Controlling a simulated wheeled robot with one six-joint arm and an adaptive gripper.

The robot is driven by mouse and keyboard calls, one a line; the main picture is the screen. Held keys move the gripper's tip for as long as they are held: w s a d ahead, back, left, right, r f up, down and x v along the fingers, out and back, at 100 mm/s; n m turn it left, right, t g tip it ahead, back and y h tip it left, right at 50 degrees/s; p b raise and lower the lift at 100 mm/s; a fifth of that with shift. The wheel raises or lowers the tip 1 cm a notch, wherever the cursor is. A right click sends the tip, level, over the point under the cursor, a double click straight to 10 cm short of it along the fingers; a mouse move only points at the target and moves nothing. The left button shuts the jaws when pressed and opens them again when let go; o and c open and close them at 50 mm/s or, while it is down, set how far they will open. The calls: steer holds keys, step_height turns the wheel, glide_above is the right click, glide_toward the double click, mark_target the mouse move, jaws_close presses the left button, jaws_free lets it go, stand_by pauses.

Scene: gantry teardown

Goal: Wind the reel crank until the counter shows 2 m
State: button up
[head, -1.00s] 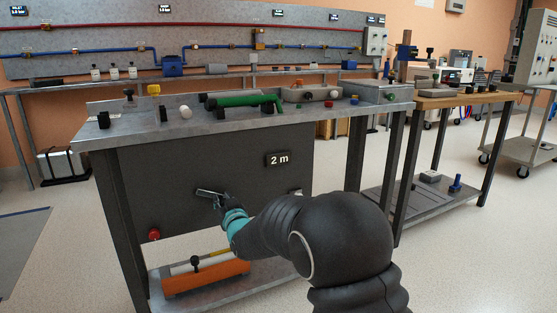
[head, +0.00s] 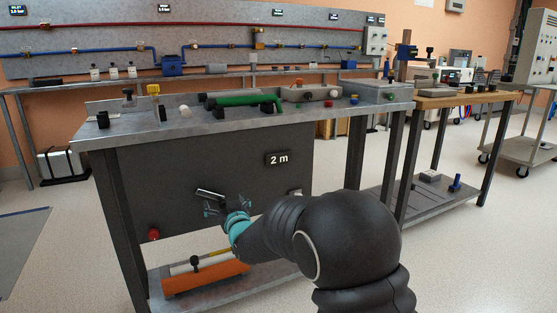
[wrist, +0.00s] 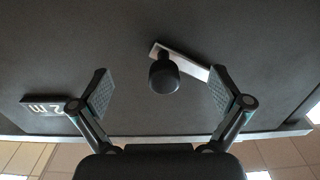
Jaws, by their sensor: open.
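The counter (head: 277,159) on the dark front panel (head: 180,165) reads 2 m. It also shows, turned over, at the left of the wrist view (wrist: 45,106). The reel crank's silver arm (head: 209,193) stands out on the panel, left of and below the counter. In the wrist view the crank arm (wrist: 189,65) carries a black knob (wrist: 163,79). My gripper (head: 225,208) is in front of the crank. Its fingers are spread wide, one on each side of the knob, with clear gaps, touching nothing. In the head view my gripper partly hides the knob.
A red button (head: 153,234) is low on the panel's left. An orange-based unit (head: 205,277) sits on the lower shelf. The workbench top (head: 190,125) above holds a green-handled part (head: 245,99) and several small fittings. Open floor lies in front and to the left.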

steer(key=v, duration=0.6)
steer(key=shift+s, duration=0.3)
steer(key=shift+d+f, duration=0.1)
steer(key=shift+d, duration=0.05)
steer(key=s+d+f+g+h, duration=0.25)
steer(key=f+g, duration=0.25)
steer(key=f, duration=0.6)
steer(key=s+d+g+h+p, duration=0.1)
steer(key=s+d+g+h, duration=0.2)
steer(key=s+d, duration=0.45)
steer(key=s+d+r+m+h+p, duration=0.2)
steer(key=s+d+r+p, duration=0.3)
steer(key=s+d+r, duration=0.5)
steer(key=s+d+r+m+g+h+p, duration=0.1)
steer(key=s+d+r+m+p, duration=0.3)
steer(key=s+d+r, duration=0.7)
steer(key=s+d+h, duration=0.1)
steer(key=s+d, duration=0.3)
steer(key=s, duration=0.1)
steer(key=shift+d+r+g+p, duration=0.3)
steer(key=shift+r+p, duration=0.05)
